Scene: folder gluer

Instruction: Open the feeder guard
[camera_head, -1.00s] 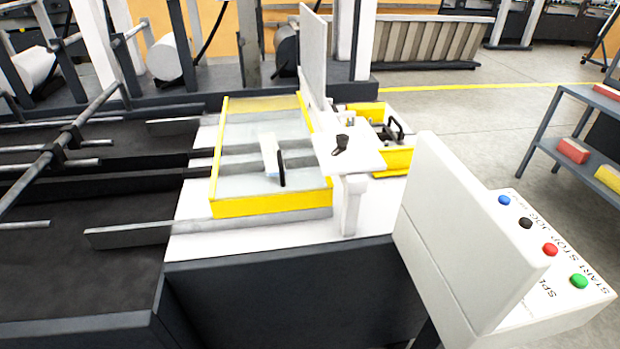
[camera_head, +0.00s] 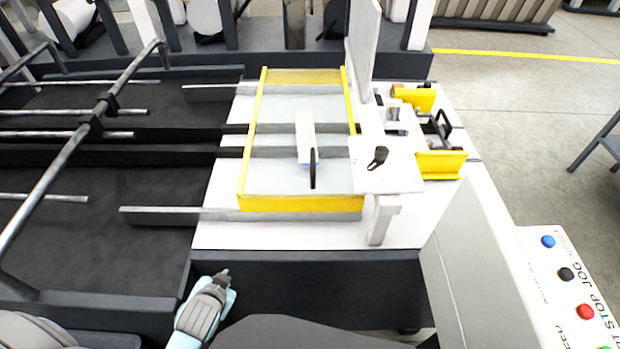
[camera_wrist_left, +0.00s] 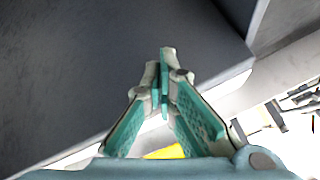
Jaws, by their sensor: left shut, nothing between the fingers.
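The feeder guard (camera_head: 299,203) is a clear panel in a yellow frame, lying flat over the white machine bed in the head view. A black upright handle (camera_head: 313,168) stands on it near its right side, by a white block. My left gripper (camera_head: 223,276) is at the bottom of the head view, in front of the dark machine front and well short of the guard. In the left wrist view its fingertips (camera_wrist_left: 166,55) meet with nothing between them. My right gripper is not in view.
A white plate with a black knob (camera_head: 378,157) sits right of the guard. A tall white panel (camera_head: 363,50) rises behind it. A control box with coloured buttons (camera_head: 567,274) stands at the right front. Metal rails and rods (camera_head: 75,135) cover the dark bed on the left.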

